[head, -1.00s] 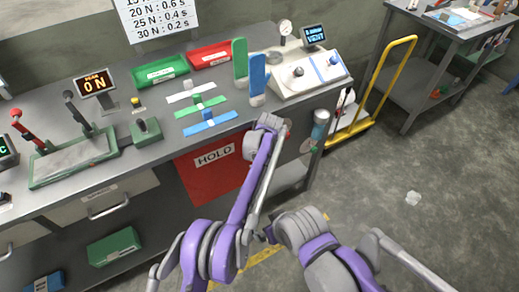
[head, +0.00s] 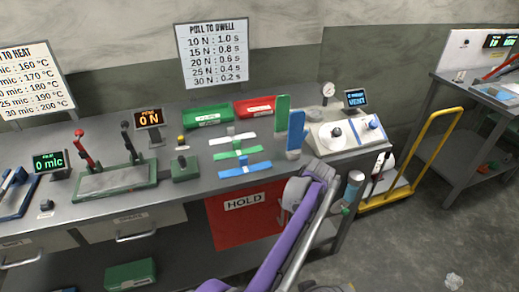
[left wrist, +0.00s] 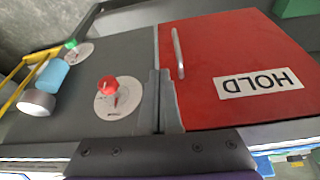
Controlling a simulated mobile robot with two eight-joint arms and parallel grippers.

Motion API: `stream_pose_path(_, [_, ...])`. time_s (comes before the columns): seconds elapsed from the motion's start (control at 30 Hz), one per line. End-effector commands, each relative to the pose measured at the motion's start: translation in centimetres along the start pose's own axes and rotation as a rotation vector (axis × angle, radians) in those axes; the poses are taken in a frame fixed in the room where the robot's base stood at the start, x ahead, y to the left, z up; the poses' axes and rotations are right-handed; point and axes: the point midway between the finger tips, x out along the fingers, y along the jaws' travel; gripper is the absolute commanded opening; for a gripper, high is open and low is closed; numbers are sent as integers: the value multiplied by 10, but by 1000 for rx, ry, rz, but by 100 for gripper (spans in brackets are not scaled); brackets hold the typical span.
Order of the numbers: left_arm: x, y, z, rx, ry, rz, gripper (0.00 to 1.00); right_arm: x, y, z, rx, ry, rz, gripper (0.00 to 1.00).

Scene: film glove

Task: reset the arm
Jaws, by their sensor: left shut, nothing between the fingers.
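My left arm (head: 290,235), purple and grey, reaches up from the bottom of the head view to the front edge of the grey workbench. Its wrist end is just right of the red HOLD panel (head: 238,227); the fingertips are hidden there. In the left wrist view my left gripper (left wrist: 160,78) has its two grey fingers together with nothing between them. Behind them are the red HOLD panel (left wrist: 240,65) with its bar handle and a grey panel with a red knob (left wrist: 107,86). My right gripper is in neither view.
On the bench (head: 110,208) stand a green lever press (head: 115,180), green (head: 208,116) and red (head: 262,107) bins, upright green (head: 281,118) and blue (head: 296,133) pieces, and a white control box (head: 345,135). A yellow-framed cart (head: 415,155) stands right. Floor at lower right is mostly open.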

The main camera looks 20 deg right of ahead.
Motion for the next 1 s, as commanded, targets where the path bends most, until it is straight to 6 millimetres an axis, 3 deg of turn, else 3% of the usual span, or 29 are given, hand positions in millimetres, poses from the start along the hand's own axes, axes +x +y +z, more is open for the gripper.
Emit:
stream_pose_path(0.13, [-3, -6, -2, -1, -1, -1, 0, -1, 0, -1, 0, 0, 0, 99])
stream_pose_path(0.23, [-16, -32, -11, -5, -3, -2, 0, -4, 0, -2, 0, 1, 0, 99])
stream_pose_path(0.4, [-58, -120, -24, -14, -10, -3, 0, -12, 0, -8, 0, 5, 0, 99])
stream_pose_path(0.53, [-93, -192, -18, -19, -11, -1, 0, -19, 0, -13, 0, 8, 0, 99])
stream_pose_path(0.77, [-149, -306, 29, -30, 1, 1, 0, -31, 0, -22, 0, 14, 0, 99])
stream_pose_path(1.0, [-188, -394, 113, -43, 31, -4, 0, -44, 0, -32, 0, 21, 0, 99])
